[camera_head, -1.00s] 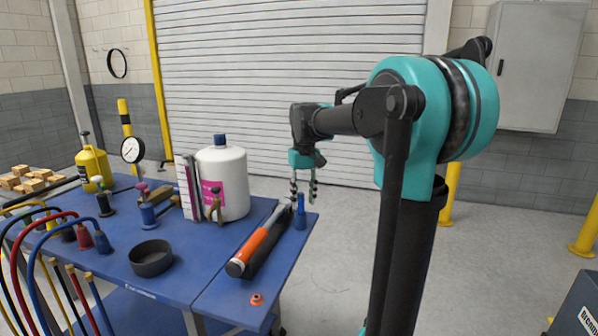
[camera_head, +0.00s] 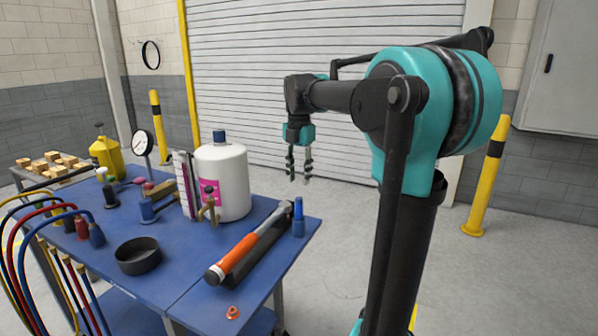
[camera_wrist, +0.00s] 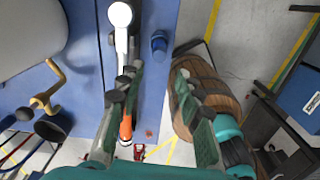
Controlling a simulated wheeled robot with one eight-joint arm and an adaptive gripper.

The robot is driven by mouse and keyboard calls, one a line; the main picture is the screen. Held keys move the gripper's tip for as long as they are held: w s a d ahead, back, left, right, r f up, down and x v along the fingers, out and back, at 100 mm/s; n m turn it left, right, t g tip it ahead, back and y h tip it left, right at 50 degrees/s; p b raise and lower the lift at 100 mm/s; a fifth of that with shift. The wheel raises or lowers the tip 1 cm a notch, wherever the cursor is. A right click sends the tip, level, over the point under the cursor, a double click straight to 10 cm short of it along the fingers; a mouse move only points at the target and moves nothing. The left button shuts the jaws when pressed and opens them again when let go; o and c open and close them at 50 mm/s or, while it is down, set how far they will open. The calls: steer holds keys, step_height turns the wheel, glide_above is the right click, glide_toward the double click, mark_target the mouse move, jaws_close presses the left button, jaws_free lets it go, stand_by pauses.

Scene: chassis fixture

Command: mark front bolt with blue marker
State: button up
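A blue marker (camera_head: 298,218) stands upright near the right edge of the blue table. It also shows in the wrist view (camera_wrist: 159,44), ahead of the fingertips and roughly between their lines. My gripper (camera_head: 299,165) points down, appears above and beyond the marker in the head view, and touches nothing visible. Its two fingers are apart and empty, also in the wrist view (camera_wrist: 159,70). A small orange piece (camera_head: 233,312) lies at the table's front edge. I cannot tell whether it is the front bolt.
A hammer with an orange handle (camera_head: 231,258) lies beside the marker. A round wooden object (camera_wrist: 205,92) is below right in the wrist view.

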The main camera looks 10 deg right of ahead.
mark_target(299, 198)
steer(key=shift+w+n, duration=0.1)
steer(key=shift+n, duration=0.5)
steer(key=shift+f, duration=4.9)
steer(key=shift+c, duration=0.6)
jaws_close()
steer(key=shift+r, duration=3.75)
